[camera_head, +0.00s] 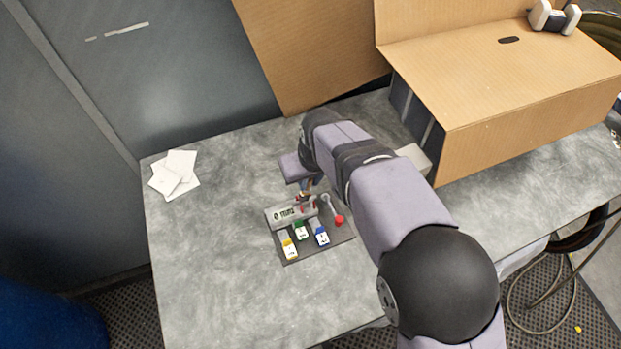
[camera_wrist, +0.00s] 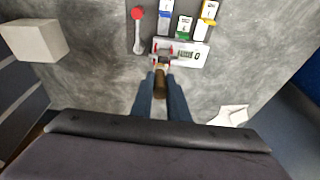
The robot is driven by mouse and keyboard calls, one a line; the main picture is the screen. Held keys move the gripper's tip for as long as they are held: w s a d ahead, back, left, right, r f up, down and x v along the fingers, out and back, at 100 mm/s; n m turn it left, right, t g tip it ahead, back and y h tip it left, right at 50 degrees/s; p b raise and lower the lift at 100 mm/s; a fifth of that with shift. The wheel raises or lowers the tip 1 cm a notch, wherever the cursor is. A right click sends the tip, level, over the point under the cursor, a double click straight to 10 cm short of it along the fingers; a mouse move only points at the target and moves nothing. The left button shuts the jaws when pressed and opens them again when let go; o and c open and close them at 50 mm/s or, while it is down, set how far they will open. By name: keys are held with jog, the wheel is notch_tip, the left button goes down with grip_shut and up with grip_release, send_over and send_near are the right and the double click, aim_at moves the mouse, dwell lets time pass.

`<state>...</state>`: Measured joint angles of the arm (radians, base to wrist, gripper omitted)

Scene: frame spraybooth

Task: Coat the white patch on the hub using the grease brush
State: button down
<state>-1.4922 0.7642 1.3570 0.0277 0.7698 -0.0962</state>
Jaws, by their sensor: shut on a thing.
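My gripper (camera_wrist: 160,88) is shut on a brush with a brown handle (camera_wrist: 160,84). In the wrist view the brush points away from the wrist, its far end at the near edge of a pale labelled block (camera_wrist: 195,54) on a dark board. I cannot tell whether they touch. In the head view this block (camera_head: 284,216) lies along the back of the board (camera_head: 290,256), with my gripper (camera_head: 305,190) just above and behind it. Small red parts show by the brush end. I cannot make out the hub or its white patch for certain.
The board also carries yellow (camera_head: 290,249), green (camera_head: 300,231) and blue (camera_head: 321,236) labelled pieces and a red-ended lever (camera_head: 339,220). White sheets (camera_head: 174,174) lie at the table's left. A cardboard box (camera_head: 520,125) stands at the right. The front left table is clear.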

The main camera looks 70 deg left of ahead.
jog(key=shift+s+a, duration=0.1)
jog(key=shift+s, duration=0.1)
jog(key=shift+s, duration=0.3)
jog(key=shift+s+d, duration=0.1)
jog(key=shift+d, duration=0.3)
jog(key=shift+d+f, duration=0.1)
jog(key=shift+d, duration=0.2)
dwell(0.3)
jog(key=shift+w+d, duration=0.1)
jog(key=shift+w, duration=0.35)
jog(key=shift+w+f, duration=0.1)
jog(key=shift+w, duration=0.2)
jog(key=shift+a, duration=0.35)
jog(key=shift+a, duration=0.25)
jog(key=shift+s+a+p, duration=0.15)
jog(key=shift+s+p, duration=0.15)
jog(key=shift+s, duration=0.1)
dwell(0.3)
